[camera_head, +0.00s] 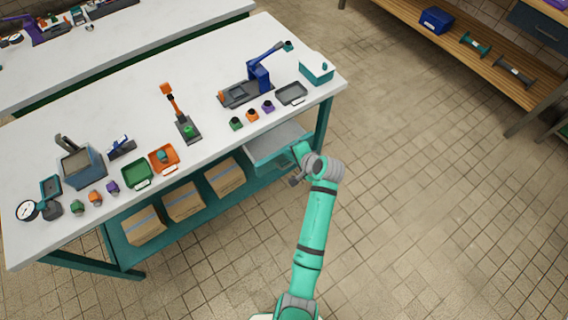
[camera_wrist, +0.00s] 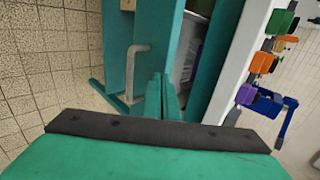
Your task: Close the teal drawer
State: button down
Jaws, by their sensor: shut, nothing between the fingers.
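The teal drawer (camera_head: 259,161) stands pulled out from under the front edge of the white-topped workbench, and its pale inside shows from above in the head view. In the wrist view its teal front (camera_wrist: 157,32) rises ahead, with a bent grey handle (camera_wrist: 135,68) on its left side. My gripper (camera_wrist: 163,96) is shut and empty, with its teal fingers close together just right of the handle. Whether the fingers touch the drawer front cannot be told. In the head view my gripper is at the drawer's right end, partly hidden by my wrist.
The workbench (camera_head: 211,115) carries trays, coloured blocks and tools. Several cardboard boxes (camera_head: 184,202) sit on its lower shelf, left of the drawer. A teal bench leg (camera_head: 322,122) stands behind the drawer. Tiled floor is clear to the right, up to a wooden shelf (camera_head: 480,62).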

jog(key=w+a, duration=0.1)
jog(key=w, duration=0.1)
jog(key=w+a, duration=0.1)
jog(key=w, duration=0.1)
jog(key=w+a, duration=0.2)
jog(key=shift+w, duration=0.25)
jog(key=shift+d, duration=0.1)
